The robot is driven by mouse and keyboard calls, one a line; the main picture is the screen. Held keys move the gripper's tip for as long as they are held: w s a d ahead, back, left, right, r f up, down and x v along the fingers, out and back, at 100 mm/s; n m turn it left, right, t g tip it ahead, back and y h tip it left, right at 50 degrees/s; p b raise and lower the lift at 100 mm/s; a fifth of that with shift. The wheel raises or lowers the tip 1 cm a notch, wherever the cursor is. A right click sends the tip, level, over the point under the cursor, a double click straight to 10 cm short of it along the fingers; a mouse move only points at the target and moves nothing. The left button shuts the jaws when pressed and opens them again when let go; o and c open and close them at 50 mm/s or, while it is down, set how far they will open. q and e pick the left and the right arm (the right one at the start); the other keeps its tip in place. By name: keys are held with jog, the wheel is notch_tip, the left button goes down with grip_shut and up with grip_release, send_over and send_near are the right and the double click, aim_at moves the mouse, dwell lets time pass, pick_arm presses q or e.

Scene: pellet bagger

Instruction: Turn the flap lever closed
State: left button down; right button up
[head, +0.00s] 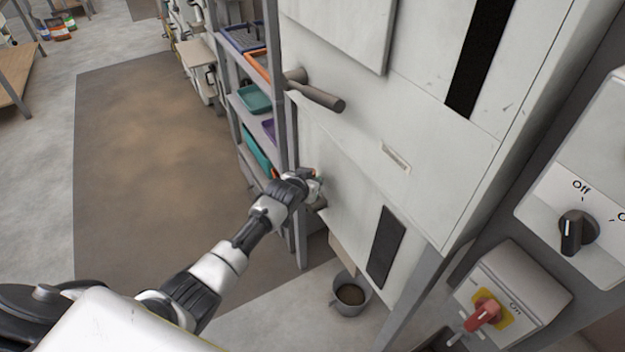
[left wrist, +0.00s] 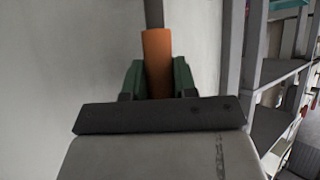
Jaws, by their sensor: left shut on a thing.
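The flap lever has an orange grip (left wrist: 158,62) on a grey rod, seen upright in the left wrist view. My left gripper (left wrist: 159,82) has its two green fingers shut on the orange grip. In the head view my left gripper (head: 312,182) is at the lower left side of the pale machine (head: 350,155), and it hides most of the lever. A bit of orange shows at the fingertips. My right gripper is in neither view.
A dark handle bar (head: 318,95) sticks out of the machine above my left gripper. A shelf rack (head: 290,130) with coloured trays stands close behind. A bucket (head: 350,294) is on the floor below. A black knob (head: 577,232) and a red switch (head: 482,315) are at the right.

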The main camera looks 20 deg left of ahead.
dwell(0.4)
pick_arm(q)
jog(key=c, duration=0.9)
grip_release()
jog(key=shift+a, duration=0.1)
jog(key=v, duration=1)
jog(key=shift+s+a+r+p, duration=0.1)
jog(key=shift+s+r+p, duration=0.15)
jog(key=shift+s+p, duration=0.1)
jog(key=shift+w, duration=0.1)
